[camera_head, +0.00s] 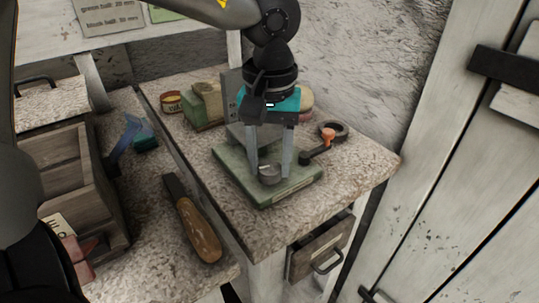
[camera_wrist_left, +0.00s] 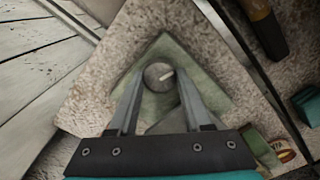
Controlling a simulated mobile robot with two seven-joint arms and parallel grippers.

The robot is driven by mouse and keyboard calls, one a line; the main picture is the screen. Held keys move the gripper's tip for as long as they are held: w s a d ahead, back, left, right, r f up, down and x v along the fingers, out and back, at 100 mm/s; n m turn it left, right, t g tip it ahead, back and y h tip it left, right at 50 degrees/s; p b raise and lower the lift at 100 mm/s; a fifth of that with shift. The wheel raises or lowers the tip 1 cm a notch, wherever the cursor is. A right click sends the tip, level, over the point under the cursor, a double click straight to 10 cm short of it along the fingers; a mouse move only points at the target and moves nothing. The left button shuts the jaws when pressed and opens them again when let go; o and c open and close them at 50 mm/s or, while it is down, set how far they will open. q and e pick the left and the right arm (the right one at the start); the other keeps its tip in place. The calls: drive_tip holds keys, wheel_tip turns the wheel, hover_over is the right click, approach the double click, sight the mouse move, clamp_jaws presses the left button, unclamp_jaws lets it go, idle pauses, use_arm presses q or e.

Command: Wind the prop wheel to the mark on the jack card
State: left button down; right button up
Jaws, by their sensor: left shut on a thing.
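The prop wheel appears to be the small round grey knob (camera_head: 270,180) on a flat green base (camera_head: 226,165). The wheel also shows in the left wrist view (camera_wrist_left: 156,78), with a pale bar pointing to the upper right. My left gripper (camera_head: 268,170) comes down from above, with one finger on each side of the wheel, and is shut on it. The fingers (camera_wrist_left: 160,76) flank it in the wrist view too. A grey card (camera_head: 110,15) with two lines about a green and a black ball hangs at the top left; I cannot tell whether it is the jack card. My right gripper is not in view.
A black lever with an orange knob (camera_head: 328,135) lies right of the base, near a dark ring. A wood-handled tool (camera_head: 199,230) lies to the left. A green block (camera_head: 206,103) and tin (camera_head: 172,101) stand behind. A wooden drawer box (camera_head: 85,185) fills the left.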

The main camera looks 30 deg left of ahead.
use_arm(q)
drive_tip(key=m+p, duration=0.1)
drive_tip(key=m, duration=0.3)
drive_tip(key=shift+m, duration=0.3)
drive_tip(key=m+p, duration=0.1)
drive_tip(key=m, duration=0.3)
drive_tip(key=shift+m, duration=0.3)
drive_tip(key=shift+d+m+p, duration=0.1)
drive_tip(key=shift+m+p, duration=0.2)
drive_tip(key=shift+m, duration=0.8)
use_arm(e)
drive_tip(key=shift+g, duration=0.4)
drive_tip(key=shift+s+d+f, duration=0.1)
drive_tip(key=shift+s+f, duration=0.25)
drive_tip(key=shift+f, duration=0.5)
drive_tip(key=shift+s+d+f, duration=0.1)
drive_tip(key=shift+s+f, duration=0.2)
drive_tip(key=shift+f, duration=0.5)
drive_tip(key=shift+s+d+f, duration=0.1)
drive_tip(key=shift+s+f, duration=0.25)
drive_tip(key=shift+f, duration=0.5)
